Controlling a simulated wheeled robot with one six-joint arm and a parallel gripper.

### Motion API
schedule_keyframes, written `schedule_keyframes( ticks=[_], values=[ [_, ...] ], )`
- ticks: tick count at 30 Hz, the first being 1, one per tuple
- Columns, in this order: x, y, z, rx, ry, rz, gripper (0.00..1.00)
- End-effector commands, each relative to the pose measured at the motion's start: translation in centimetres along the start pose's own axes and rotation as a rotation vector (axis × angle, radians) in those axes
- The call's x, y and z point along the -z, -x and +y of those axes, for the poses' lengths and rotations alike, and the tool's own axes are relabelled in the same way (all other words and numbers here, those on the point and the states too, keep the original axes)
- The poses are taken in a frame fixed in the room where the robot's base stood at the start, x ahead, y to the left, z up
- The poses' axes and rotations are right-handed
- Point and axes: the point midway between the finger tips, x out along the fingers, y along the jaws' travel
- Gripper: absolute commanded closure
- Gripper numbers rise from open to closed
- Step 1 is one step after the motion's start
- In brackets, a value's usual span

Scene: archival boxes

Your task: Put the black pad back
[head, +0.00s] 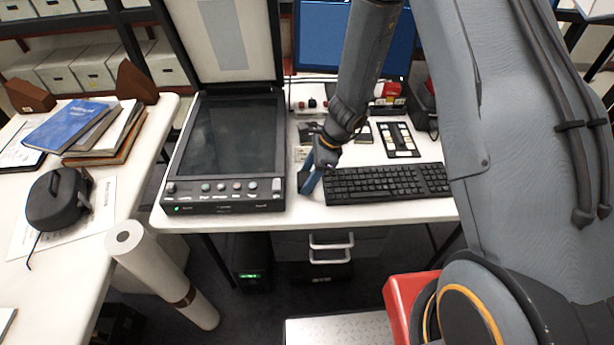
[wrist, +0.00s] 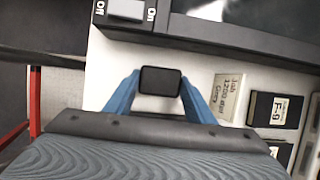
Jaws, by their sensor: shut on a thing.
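My gripper (head: 309,182) points down over the white desk, in the narrow strip between the scanner (head: 226,205) and the black keyboard (head: 385,183). In the wrist view its two blue fingers are shut on a small black pad (wrist: 160,80) with rounded corners, one finger at each side. I cannot tell whether the pad touches the desk. The scanner's edge with a grey switch (wrist: 127,10) lies just beyond the pad in the wrist view.
A printed job label (wrist: 227,97) and a dark card marked F-9 (wrist: 276,109) lie right of the pad. The scanner lid (head: 228,40) stands open. A tray of small samples (head: 398,139) lies behind the keyboard. A paper roll (head: 165,277) leans against the left table.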

Motion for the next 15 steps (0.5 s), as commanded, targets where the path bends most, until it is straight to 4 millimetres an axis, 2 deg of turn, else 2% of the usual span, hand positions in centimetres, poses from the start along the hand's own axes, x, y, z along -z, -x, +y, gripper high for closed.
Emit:
schedule_keyframes(
  ticks=[10,11,14,15],
  values=[
    [0.11,-0.34,-0.02,0.000,0.000,0.000,0.72],
    [0.12,-0.36,-0.02,0.000,0.000,0.000,0.49],
    [0.08,-0.27,0.00,0.000,0.000,0.000,0.32],
    [0.07,-0.26,0.00,0.000,0.000,0.000,0.32]
  ],
)
